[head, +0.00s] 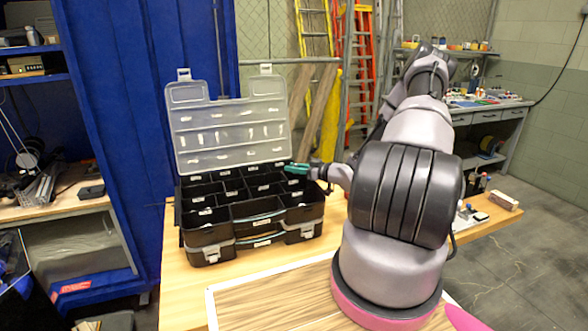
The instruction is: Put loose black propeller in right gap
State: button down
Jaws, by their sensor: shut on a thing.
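My gripper (297,169) is at the back right of an open black organizer case (208,237), in front of the lower right part of its raised lid. Its teal end is small in the head view. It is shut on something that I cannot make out. I cannot pick out a loose black propeller or a thruster tank with a right gap. The case has several dark compartments with small white labels. The gripper looks to be over or just above the right rear compartments; the exact height cannot be told.
The clear lid (229,125) stands upright behind the case. The case rests on a wooden table (180,292). A white-edged wooden board (275,300) lies in front. Small items and a wooden block (504,200) lie at the right end. My arm hides the table's middle right.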

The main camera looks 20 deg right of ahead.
jog(key=shift+f, duration=0.1)
jog(key=shift+f, duration=0.5)
jog(key=c, duration=0.7)
grip_release()
